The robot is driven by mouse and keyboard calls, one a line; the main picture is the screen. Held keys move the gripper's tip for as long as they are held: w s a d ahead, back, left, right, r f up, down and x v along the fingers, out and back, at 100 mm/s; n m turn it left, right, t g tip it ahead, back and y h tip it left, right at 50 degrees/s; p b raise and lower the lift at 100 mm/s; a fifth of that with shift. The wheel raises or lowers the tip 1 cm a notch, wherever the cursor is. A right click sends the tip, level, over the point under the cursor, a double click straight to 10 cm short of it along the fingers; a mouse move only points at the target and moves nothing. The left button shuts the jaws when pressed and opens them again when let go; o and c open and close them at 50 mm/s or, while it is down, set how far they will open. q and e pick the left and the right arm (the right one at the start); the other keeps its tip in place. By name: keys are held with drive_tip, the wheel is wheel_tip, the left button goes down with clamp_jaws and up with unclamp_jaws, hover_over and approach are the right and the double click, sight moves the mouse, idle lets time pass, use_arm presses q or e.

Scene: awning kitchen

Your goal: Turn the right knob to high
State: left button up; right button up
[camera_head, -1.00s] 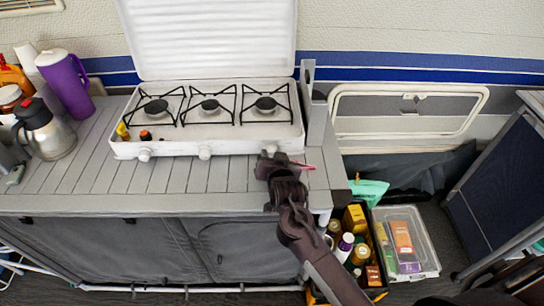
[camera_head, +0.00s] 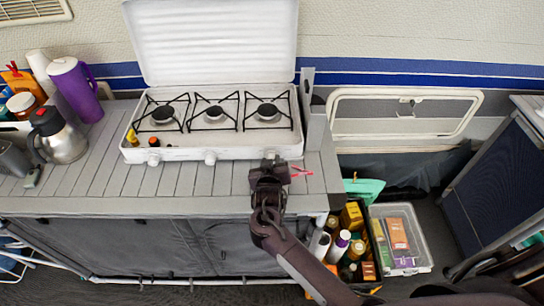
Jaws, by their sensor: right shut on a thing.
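A white three-burner stove (camera_head: 190,152) with its lid raised stands on the slatted counter. Its left knob (camera_head: 153,158) and middle knob (camera_head: 210,158) show on the front face. The right knob is hidden behind my right gripper (camera_head: 270,160), which reaches up from below to the stove's front right and is shut on that knob. The knob's setting cannot be seen. My left gripper is out of view.
A small red item (camera_head: 301,172) lies on the counter just right of my gripper. A steel jug (camera_head: 66,147) and a purple pitcher (camera_head: 75,90) stand at the left. A crate of bottles (camera_head: 377,242) and a clear bin (camera_head: 423,256) sit below right.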

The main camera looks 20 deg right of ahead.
drive_tip(key=shift+a+n+h+p, duration=0.15)
drive_tip(key=shift+n+h+p, duration=0.4)
drive_tip(key=shift+n+h, duration=0.4)
drive_tip(key=shift+f+n, duration=0.1)
drive_tip(key=shift+n, duration=0.15)
drive_tip(key=o, duration=1)
drive_tip(key=shift+c, duration=0.2)
